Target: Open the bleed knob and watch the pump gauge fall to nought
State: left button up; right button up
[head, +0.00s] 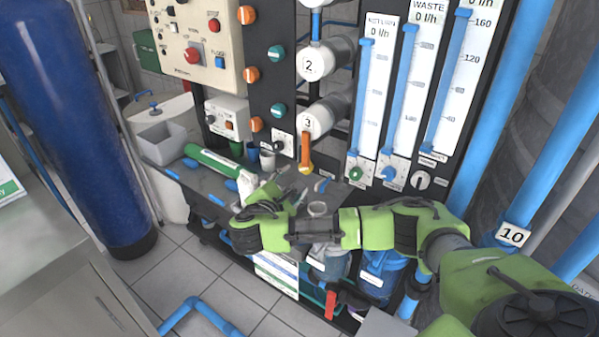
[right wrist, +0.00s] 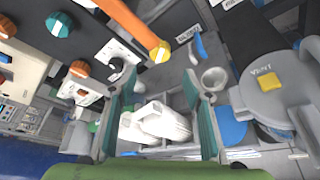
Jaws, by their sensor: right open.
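No knob has a readable bleed label, and I cannot tell which one is the bleed knob. A yellow knob marked VENT (right wrist: 270,82) sits on a grey housing at the right of the right wrist view. I cannot make out a pump gauge in either view. My right gripper (head: 272,192) is over the grey bench in front of the panel. In the right wrist view its two fingers (right wrist: 157,84) stand wide apart. White ribbed pieces (right wrist: 163,124) show between and beyond them; nothing is visibly gripped. My left gripper is not in view.
An orange lever (head: 306,152) points down on the black panel. Flow tubes (head: 372,85) stand at its right. Blue pipes (head: 497,110) rise at the right.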

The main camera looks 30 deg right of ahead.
aim_at(304, 169)
jog(key=x, duration=0.9)
jog(key=shift+w+d, duration=0.1)
jog(key=shift+w+d+f, duration=0.1)
jog(key=shift+w+d, duration=0.1)
jog(key=shift+d, duration=0.05)
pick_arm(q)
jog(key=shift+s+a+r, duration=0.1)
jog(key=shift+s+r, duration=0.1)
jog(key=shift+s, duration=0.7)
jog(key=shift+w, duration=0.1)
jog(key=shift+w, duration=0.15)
pick_arm(e)
jog(key=c, duration=1.1)
